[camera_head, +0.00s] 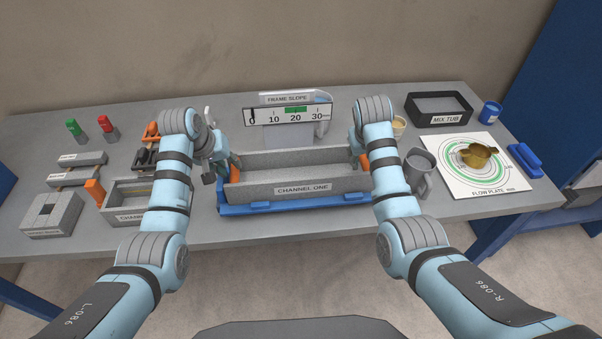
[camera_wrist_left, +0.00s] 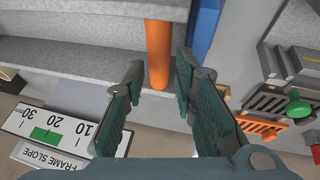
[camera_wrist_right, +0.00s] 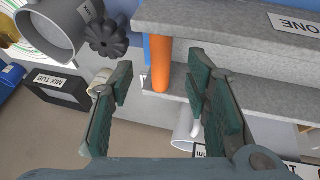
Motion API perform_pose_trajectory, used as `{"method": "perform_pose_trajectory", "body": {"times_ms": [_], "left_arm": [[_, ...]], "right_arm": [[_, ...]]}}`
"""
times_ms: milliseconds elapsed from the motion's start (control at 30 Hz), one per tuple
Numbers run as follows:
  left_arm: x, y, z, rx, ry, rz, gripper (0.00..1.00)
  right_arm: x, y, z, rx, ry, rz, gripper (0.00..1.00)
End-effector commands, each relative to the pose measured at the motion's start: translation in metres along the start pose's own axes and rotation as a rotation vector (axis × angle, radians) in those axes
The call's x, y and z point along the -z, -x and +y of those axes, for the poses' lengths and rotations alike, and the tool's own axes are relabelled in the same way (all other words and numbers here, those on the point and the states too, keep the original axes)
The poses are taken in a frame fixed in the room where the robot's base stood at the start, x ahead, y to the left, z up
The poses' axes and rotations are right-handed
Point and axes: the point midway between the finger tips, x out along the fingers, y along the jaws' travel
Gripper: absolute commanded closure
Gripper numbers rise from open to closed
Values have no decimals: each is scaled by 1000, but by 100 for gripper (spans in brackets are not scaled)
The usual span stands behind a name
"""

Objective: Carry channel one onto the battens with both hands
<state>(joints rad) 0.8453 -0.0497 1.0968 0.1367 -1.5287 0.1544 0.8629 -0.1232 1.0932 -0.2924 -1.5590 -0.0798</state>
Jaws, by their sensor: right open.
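Channel one (camera_head: 303,189) is a long grey trough with its name on the front wall, resting in a blue tray (camera_head: 296,209) at the table's middle. An upright orange handle stands at each end. My left gripper (camera_head: 222,165) is at the left end; in the left wrist view its fingers stand apart on either side of the left handle (camera_wrist_left: 158,55), with narrow gaps. My right gripper (camera_head: 359,150) is at the right end, open, with the right handle (camera_wrist_right: 161,65) between its fingers. Brownish strips under grey bars (camera_head: 82,159) at the left may be the battens; I cannot tell.
A slope gauge (camera_head: 288,115) stands behind the channel. A second labelled trough (camera_head: 120,215) and a grey block (camera_head: 52,213) lie at left. A grey mug (camera_head: 419,172), flow plate (camera_head: 495,182), mix tub (camera_head: 438,108) and blue cup (camera_head: 490,112) are at right.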

Motion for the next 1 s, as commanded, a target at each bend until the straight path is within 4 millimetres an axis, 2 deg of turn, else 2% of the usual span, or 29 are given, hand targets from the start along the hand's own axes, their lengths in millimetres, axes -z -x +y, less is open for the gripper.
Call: {"method": "perform_pose_trajectory", "body": {"times_ms": [100,300,633,800,900,1000], "left_arm": [[-1,-21,0,1,0,-2,75],[0,-43,0,1,0,0,75],[0,-47,0,0,0,2,75],[0,-47,0,1,0,1,100],[0,-47,0,1,0,1,100],[0,-47,-1,2,0,1,100]], "right_arm": [[-1,-21,0,0,0,-3,56],[0,-43,0,0,0,0,56],[0,-47,0,0,-1,1,56],[0,-47,0,1,-1,1,82],[0,-47,0,0,-1,1,98],[0,-47,0,-1,-1,1,100]]}}
